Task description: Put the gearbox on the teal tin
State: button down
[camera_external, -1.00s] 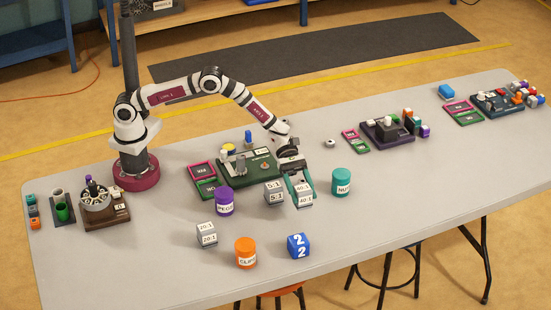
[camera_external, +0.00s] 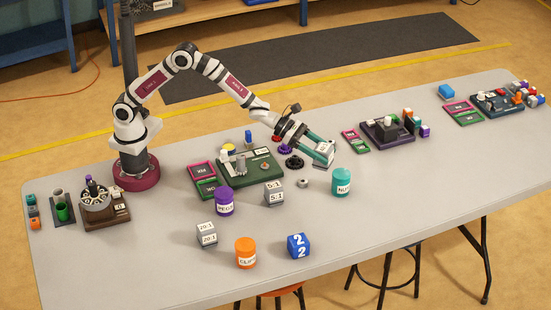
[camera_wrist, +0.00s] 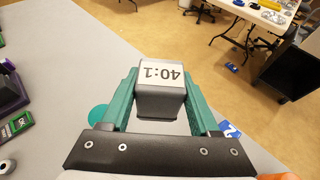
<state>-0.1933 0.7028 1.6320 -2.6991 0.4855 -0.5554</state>
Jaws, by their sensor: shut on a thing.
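My gripper (camera_external: 320,151) is shut on a grey gearbox block labelled 40:1 (camera_external: 325,147) and holds it in the air, tilted, above and left of the teal tin. In the wrist view the gearbox (camera_wrist: 161,93) sits between the two teal fingers (camera_wrist: 161,100). The teal tin (camera_external: 342,184), labelled NUTS, stands upright on the table. In the wrist view part of the tin (camera_wrist: 97,114) shows beside the left finger; the rest is hidden. Two other gearboxes, 5:1 (camera_external: 273,194) and 20:1 (camera_external: 207,235), stand on the table.
A purple tin (camera_external: 224,202), an orange tin (camera_external: 245,253) and a blue cube (camera_external: 298,246) stand toward the front. A small metal nut (camera_external: 303,183) lies left of the teal tin. A purple-based board (camera_external: 386,133) is behind it. The table right of the tin is clear.

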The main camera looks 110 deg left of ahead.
jog(key=shift+a+r+y, duration=0.1)
jog(key=shift+a+y, duration=0.2)
jog(key=shift+n, duration=0.3)
jog(key=w+a+f, duration=0.1)
jog(key=a+f, duration=0.1)
jog(key=a, duration=0.1)
jog(key=w+a+f, duration=0.1)
jog(key=a+f, duration=0.1)
jog(key=a, duration=0.2)
jog(key=a+f, duration=0.2)
jog(key=a, duration=0.2)
jog(key=shift+w+f, duration=0.4)
send_over(342, 173)
notch_tip(342, 173, down, 4)
jog(key=shift+f, duration=0.1)
jog(key=shift+f, duration=0.1)
jog(key=shift+c, duration=0.6)
grip_release()
jog(key=shift+d, duration=0.1)
